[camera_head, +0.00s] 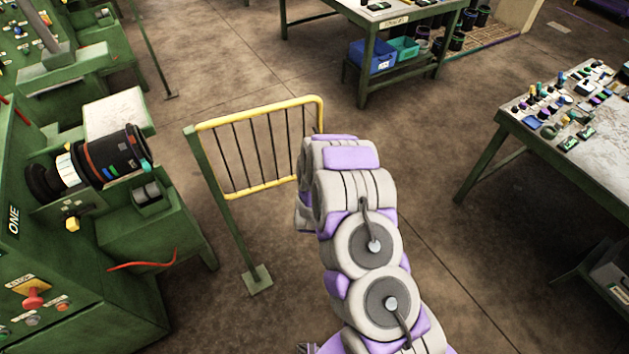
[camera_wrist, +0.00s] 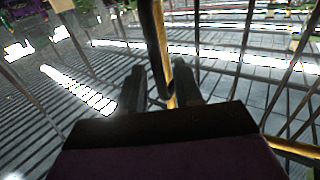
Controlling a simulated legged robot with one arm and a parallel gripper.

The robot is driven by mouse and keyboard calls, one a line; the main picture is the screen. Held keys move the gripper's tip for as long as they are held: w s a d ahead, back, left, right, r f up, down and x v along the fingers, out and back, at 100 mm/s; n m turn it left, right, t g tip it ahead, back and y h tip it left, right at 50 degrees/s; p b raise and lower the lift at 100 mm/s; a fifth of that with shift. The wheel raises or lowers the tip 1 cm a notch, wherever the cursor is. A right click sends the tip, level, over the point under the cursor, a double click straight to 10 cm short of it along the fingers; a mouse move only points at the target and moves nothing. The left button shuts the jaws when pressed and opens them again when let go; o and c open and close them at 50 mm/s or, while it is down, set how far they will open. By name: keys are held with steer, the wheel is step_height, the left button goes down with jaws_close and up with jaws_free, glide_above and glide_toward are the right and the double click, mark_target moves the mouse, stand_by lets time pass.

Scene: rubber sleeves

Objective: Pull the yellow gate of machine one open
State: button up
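The yellow gate (camera_head: 262,191) hangs from a green post (camera_head: 228,215) beside green machine one (camera_head: 110,262) in the head view. It has a yellow tube frame with dark bars, and its right end is partly hidden behind my arm. In the wrist view a yellow tube of the gate (camera_wrist: 157,38) runs down between the two dark fingers of my gripper (camera_wrist: 160,86). The fingers stand apart, with a visible gap beside the tube. I cannot tell whether either finger touches it. My gripper is hidden in the head view.
A dark cylinder (camera_head: 105,160) sticks out of the machine left of the gate. A table (camera_head: 590,150) with many small parts stands at the right. A bench (camera_head: 366,50) with blue and teal bins is at the back. The floor (camera_head: 430,150) between is clear.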

steer(key=s+a+p, duration=0.1)
steer(key=s+a, duration=0.1)
steer(key=s, duration=1.2)
steer(key=shift+s+a, duration=0.15)
steer(key=shift+s, duration=0.1)
